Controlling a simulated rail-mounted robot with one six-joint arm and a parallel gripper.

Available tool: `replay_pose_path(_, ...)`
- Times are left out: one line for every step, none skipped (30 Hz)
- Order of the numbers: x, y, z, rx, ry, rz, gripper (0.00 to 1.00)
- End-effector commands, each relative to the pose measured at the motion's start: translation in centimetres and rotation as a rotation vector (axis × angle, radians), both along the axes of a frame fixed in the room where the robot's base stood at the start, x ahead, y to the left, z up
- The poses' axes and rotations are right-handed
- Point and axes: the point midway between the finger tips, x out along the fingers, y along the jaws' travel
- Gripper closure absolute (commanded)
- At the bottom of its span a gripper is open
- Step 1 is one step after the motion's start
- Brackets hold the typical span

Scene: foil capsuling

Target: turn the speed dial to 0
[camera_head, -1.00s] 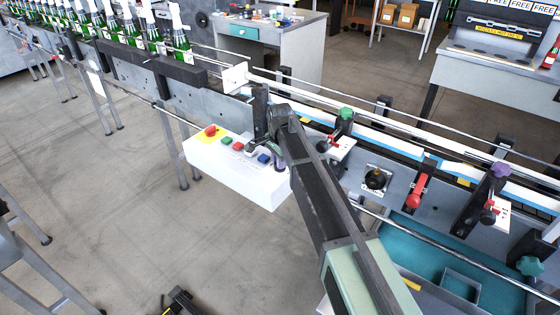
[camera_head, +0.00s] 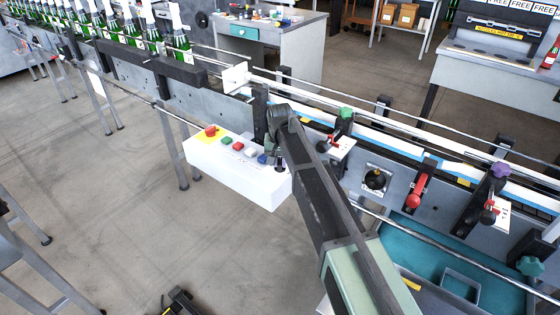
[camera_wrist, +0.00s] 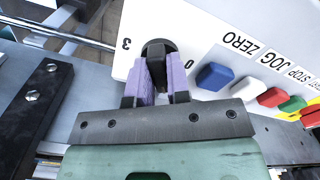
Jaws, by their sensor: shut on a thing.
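The speed dial (camera_wrist: 158,50) is a round black knob on the white control box (camera_head: 235,182). In the wrist view, the two purple fingers of my gripper (camera_wrist: 160,82) stand on either side of its raised grip and are shut on it. A "3" shows to the left of the dial and a "0" to its lower right. The fingers and knob cover part of the face, and I cannot tell which number the dial points to. In the head view, my wrist hides the dial at the right end of the box.
Beside the dial are a blue button (camera_wrist: 214,76), a white button (camera_wrist: 248,89), a red button (camera_wrist: 272,97) and a green button (camera_wrist: 293,104). A red emergency stop (camera_head: 210,130) sits at the box's left end. The conveyor rail (camera_head: 330,105) runs behind.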

Motion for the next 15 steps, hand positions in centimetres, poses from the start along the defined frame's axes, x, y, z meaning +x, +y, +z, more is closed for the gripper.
replay_pose_path(-0.04,-0.01,-0.02,0.0,0.0,0.042,1.0)
replay_pose_path(-0.04,-0.01,-0.02,0.0,0.0,0.07,1.0)
replay_pose_path(-0.03,-0.01,-0.02,0.0,0.0,0.109,1.0)
replay_pose_path(-0.04,-0.01,-0.02,0.0,0.0,0.137,1.0)
replay_pose_path(-0.04,-0.01,-0.02,0.0,0.0,0.165,1.0)
replay_pose_path(-0.04,-0.01,-0.02,0.0,0.0,0.204,1.0)
replay_pose_path(-0.04,-0.01,-0.02,0.0,0.0,0.232,1.0)
replay_pose_path(-0.04,-0.01,-0.02,0.0,0.0,0.26,1.0)
replay_pose_path(-0.04,-0.01,-0.02,0.0,0.0,0.299,1.0)
replay_pose_path(-0.04,-0.01,-0.02,0.0,0.0,0.327,1.0)
replay_pose_path(-0.04,-0.01,-0.02,0.0,0.0,0.355,1.0)
replay_pose_path(-0.04,-0.01,-0.02,0.0,0.0,0.394,1.0)
replay_pose_path(-0.04,-0.01,-0.02,0.0,0.0,0.422,1.0)
replay_pose_path(-0.04,-0.01,-0.02,0.0,0.0,0.45,1.0)
replay_pose_path(-0.04,-0.01,-0.02,0.0,0.0,0.489,1.0)
